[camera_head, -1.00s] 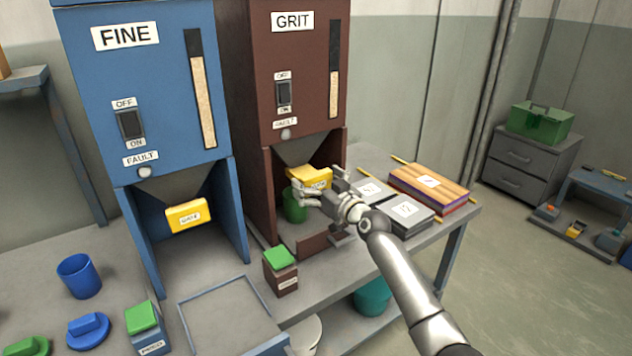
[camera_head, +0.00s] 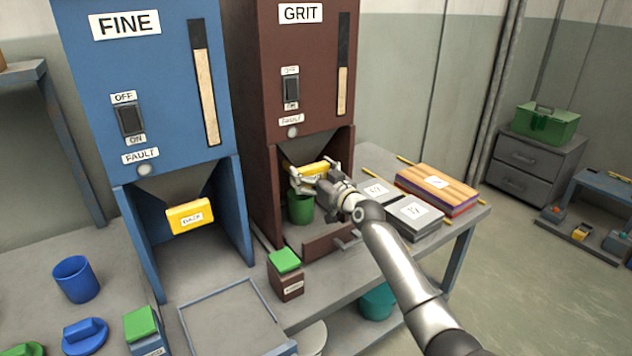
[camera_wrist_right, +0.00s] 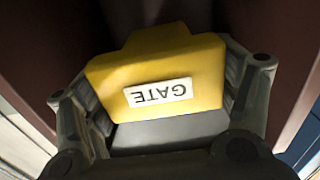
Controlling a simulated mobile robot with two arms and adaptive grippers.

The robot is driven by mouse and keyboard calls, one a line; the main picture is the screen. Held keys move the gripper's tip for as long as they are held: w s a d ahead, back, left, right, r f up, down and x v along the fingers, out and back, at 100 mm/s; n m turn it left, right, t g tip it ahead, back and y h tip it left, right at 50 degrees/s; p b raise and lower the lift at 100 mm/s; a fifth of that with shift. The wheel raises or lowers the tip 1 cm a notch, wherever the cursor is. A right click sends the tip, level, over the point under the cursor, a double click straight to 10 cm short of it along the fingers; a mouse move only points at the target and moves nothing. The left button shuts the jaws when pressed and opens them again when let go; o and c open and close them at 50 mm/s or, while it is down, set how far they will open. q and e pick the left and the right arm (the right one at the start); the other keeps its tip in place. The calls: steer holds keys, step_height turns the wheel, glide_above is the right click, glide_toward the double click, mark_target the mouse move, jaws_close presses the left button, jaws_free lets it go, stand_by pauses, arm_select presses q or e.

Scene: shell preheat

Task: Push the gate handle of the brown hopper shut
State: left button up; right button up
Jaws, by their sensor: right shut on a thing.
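The brown hopper (camera_head: 315,95), labelled GRIT, stands in the middle of the head view. Its yellow gate handle (camera_head: 312,168) sits under its chute, and it fills the right wrist view (camera_wrist_right: 165,72) with an upside-down GATE label. My right gripper (camera_head: 314,176) is shut on the handle, with one finger on each side of it. In the right wrist view the fingers (camera_wrist_right: 165,105) touch the handle's sides. A green cup (camera_head: 300,208) stands below the handle inside the hopper's bay. My left gripper is not in view.
The blue FINE hopper (camera_head: 135,95) with its own yellow gate (camera_head: 190,216) stands to the left. A brown box with a green top (camera_head: 286,275) and an empty tray frame (camera_head: 232,318) are in front. Grey plates (camera_head: 412,215) and stacked boards (camera_head: 437,188) lie right of my arm.

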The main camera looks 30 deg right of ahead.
steer(key=shift+r, duration=0.1)
steer(key=o, duration=1.4)
steer(key=shift+s, duration=0.1)
steer(key=shift+c, duration=0.2)
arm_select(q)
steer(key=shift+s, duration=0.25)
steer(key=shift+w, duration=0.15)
arm_select(e)
steer(key=shift+s, duration=0.15)
steer(key=shift+s, duration=0.25)
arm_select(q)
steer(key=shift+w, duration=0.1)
arm_select(e)
steer(key=s+d, duration=0.1)
steer(key=s, duration=1)
steer(key=shift+s, duration=0.1)
